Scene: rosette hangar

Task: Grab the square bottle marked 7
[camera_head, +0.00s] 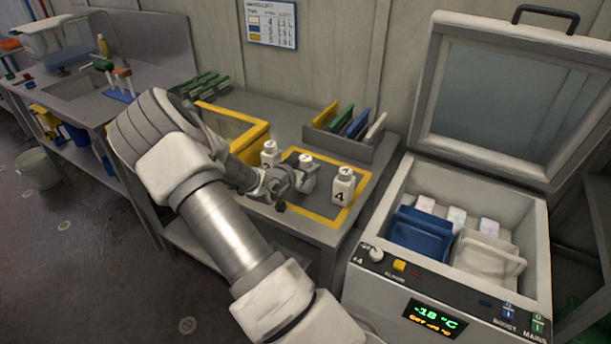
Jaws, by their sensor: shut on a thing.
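Several white square bottles stand around a dark mat with a yellow border (322,215) on the grey bench. The nearest bottle (343,186) is upright and shows a 4 on its front. A middle bottle (306,160) has its cap and shoulder showing; my gripper hides its lower part and any number on its front. A back-left bottle (269,151) stands beside the arm, its number not readable. My gripper (297,181) is at the middle bottle and appears shut on it. I cannot read a 7 on any bottle.
A yellow-edged bin (236,129) and a rack of coloured plates (350,129) stand behind the bottles. An open freezer (440,265) with blue and white trays is at the right, its lid (505,85) raised. A sink bench (75,90) is at the left.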

